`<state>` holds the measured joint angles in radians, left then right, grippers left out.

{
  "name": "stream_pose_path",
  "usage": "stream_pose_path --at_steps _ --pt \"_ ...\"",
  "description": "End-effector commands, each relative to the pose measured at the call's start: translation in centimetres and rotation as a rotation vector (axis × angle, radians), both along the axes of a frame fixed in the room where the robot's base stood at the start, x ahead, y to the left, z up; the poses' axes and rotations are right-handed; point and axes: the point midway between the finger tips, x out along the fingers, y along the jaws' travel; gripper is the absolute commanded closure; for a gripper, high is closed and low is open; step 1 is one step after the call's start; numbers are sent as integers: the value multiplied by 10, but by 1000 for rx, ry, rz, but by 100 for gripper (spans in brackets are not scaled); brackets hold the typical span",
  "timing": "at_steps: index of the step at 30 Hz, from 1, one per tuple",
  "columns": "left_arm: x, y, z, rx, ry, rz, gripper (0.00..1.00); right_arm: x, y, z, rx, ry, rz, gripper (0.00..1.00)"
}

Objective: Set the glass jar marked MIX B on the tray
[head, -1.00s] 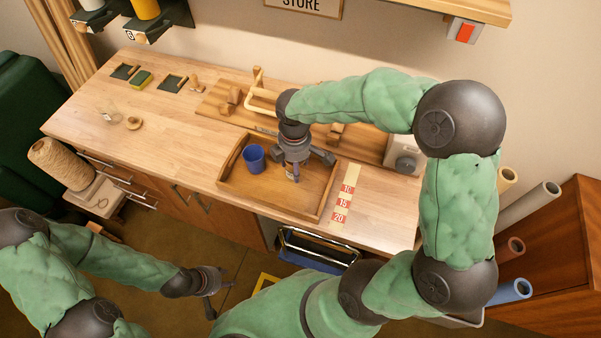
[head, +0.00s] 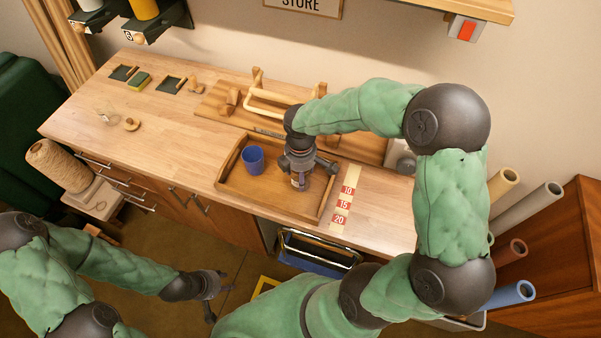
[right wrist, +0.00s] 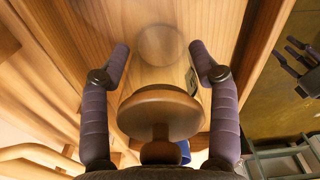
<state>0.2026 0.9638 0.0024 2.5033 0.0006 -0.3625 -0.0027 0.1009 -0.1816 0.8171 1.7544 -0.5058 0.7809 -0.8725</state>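A glass jar with a round wooden lid (right wrist: 160,112) is between the fingers of my right gripper (right wrist: 160,55), which looks shut on its sides. In the head view the right gripper (head: 299,172) points down over the right part of the wooden tray (head: 232,190), with the jar (head: 299,183) low in it. The jar looks upright; I cannot tell whether its base touches the tray. Its marking is not readable. My left gripper (head: 221,294) is open and empty, in front of the counter; it also shows in the right wrist view (right wrist: 300,58).
A blue cup (head: 253,160) stands in the tray's left part. A wooden rack with rails (head: 270,101) is behind the tray. A number strip (head: 345,200) lies to its right. Another clear glass jar (head: 107,117) and a wooden lid (head: 131,124) are at the left; the counter between is clear.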

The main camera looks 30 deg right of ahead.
Motion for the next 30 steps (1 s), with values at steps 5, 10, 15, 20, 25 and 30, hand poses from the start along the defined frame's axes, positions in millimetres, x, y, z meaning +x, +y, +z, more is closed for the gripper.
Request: stream_pose_path --at_steps 5,10,15,20,25,30 --pt "0 0 0 0 0 0 60 0 0 0 0 0 0 19" --pt "0 0 0 0 0 0 60 0 0 0 0 0 0 19" --pt "0 0 4 0 0 0 60 0 0 9 0 -1 0 19" --pt "0 0 11 0 0 0 60 1 0 36 0 -3 1 19" --pt "0 0 18 0 0 0 60 1 0 71 1 -4 0 19" --pt "0 0 24 0 0 0 60 0 0 101 0 -2 0 19"
